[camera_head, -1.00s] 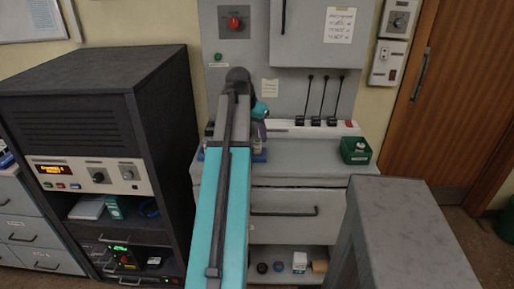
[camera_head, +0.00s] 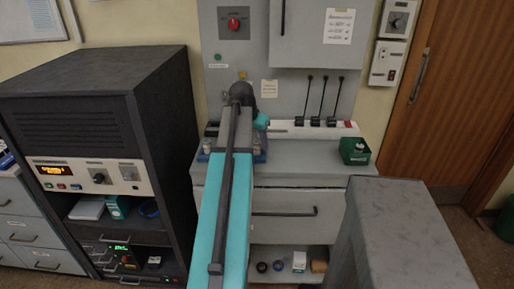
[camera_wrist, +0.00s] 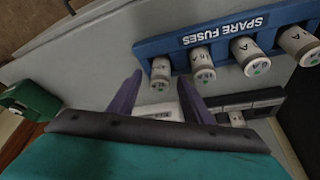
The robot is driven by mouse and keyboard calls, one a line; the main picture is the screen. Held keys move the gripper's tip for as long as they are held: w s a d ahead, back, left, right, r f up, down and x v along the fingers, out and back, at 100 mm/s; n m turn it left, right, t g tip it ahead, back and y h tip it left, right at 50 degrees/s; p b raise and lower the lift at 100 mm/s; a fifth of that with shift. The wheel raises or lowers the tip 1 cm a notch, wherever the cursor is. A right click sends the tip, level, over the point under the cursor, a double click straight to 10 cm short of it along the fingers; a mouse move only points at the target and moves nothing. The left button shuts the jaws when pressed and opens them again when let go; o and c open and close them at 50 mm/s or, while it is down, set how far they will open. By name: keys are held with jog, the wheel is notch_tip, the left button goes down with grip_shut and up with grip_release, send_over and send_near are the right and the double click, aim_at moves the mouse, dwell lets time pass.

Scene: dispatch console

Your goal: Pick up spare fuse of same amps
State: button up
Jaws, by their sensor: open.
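A blue rack lettered SPARE FUSES (camera_wrist: 160,47) crosses the top of the wrist view. It holds several pale cylindrical fuses with green dots; their small print is mostly unreadable. The leftmost fuse (camera_wrist: 160,69) appears between the tips of my open gripper (camera_wrist: 160,78); I cannot tell whether the purple fingers touch it. Other fuses stand to its right: a second (camera_wrist: 202,62), a third (camera_wrist: 249,55) and one at the far right (camera_wrist: 298,44). In the head view my arm hides most of the rack, and a blue end (camera_head: 203,156) shows beside it.
A black holder (camera_wrist: 262,98) with a pale fuse (camera_wrist: 237,118) lies below the rack in the wrist view. A green box (camera_head: 355,151) stands on the counter's right. A white power strip (camera_head: 300,131) with black plugs runs behind. The counter (camera_head: 310,155) between is clear.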

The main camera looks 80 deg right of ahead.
jog(key=shift+s+d+f, duration=0.1)
jog(key=shift+d+f, duration=0.15)
jog(key=shift+f, duration=0.4)
grip_shut()
jog(key=shift+r, duration=0.15)
jog(key=shift+r+b, duration=0.35)
jog(key=shift+r, duration=1.15)
jog(key=w+a+r+b, duration=0.1)
jog(key=w+a, duration=0.1)
jog(key=a, duration=0.5)
jog(key=w+a+b, duration=0.1)
jog(key=w+a, duration=0.2)
jog(key=a, duration=0.5)
jog(key=shift+r, duration=0.4)
jog(key=shift+a, duration=0.1)
